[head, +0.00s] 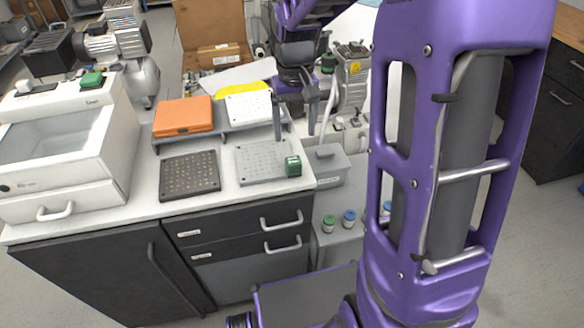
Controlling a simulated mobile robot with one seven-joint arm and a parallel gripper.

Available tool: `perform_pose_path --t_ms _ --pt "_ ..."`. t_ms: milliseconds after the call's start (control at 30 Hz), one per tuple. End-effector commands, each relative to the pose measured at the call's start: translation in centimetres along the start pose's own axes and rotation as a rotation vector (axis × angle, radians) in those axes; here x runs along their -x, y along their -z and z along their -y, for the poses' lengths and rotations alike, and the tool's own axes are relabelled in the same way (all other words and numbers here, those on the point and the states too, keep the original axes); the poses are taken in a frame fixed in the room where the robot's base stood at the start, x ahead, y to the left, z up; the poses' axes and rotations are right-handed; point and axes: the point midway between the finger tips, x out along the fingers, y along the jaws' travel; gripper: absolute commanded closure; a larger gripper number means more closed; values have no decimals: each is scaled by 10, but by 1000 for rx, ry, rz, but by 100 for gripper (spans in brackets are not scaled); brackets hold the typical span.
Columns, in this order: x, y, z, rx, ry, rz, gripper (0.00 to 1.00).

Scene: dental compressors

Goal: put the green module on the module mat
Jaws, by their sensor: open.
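A small green module (293,166) with a pale mark on its front sits at the right front corner of a light grey dotted mat (250,172) on the white counter. It seems to rest on the mat's right edge. A dark dotted mat (190,175) lies to the left of it. I cannot tell from the picture which of the two is the module mat. My gripper (294,128) points down, with its two dark fingers apart and nothing between them. It hangs above and behind the green module, apart from it.
A low grey shelf behind the mats bears an orange case (183,116) and a white dotted plate (247,107). A white machine (60,150) fills the counter's left end, with another green block (91,80) on top. A grey box (328,165) stands right of the counter.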

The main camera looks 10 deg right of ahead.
Motion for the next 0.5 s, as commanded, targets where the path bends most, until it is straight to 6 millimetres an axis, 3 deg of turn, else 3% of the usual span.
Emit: perform_pose_path --t_ms 33,200,500 --pt "-15 -1 0 0 0 5 20" --pt "-46 -1 0 -1 1 3 20" --pt "-70 0 0 0 0 1 20"
